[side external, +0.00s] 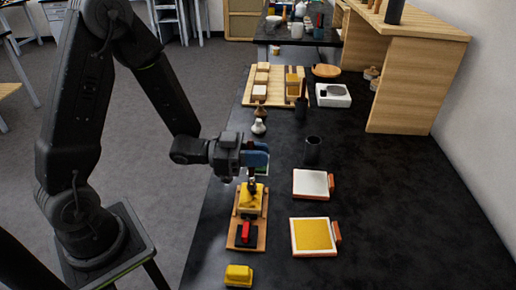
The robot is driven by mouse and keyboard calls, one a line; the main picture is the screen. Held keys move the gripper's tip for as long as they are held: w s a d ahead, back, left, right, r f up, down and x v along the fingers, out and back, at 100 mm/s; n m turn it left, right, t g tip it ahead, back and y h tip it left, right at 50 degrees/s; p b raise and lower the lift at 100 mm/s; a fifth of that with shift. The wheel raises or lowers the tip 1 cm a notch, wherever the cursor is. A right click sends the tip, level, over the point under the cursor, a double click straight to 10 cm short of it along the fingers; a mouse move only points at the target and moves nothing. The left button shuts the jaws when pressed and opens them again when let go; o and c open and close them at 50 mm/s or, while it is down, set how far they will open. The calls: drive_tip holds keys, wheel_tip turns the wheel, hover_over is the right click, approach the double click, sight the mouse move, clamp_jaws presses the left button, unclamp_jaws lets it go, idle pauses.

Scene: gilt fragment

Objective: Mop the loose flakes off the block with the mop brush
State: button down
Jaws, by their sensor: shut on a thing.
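My gripper (257,160) is at the end of the arm, pointing down above the wooden stand (232,238). It is shut on a small dark tool, which looks like the mop brush (252,181), seen end-down under the jaws. The yellow-gold block (250,198) sits on the stand directly below. The brush tip is at or just above the block's top far part; I cannot tell whether it touches. Loose flakes are too small to make out.
A red-and-black clamp-like part (245,232) is on the stand's near end. A yellow piece (238,275) lies in front. Right are a white-topped pad (312,183), a gold-topped pad (314,236) and a dark cup (312,150). The table's right side is clear.

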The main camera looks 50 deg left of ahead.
wheel_tip(320, 180, up, 8)
drive_tip(key=w+a, duration=0.2)
idle(1.6)
drive_tip(key=shift+s, duration=0.1)
idle(0.7)
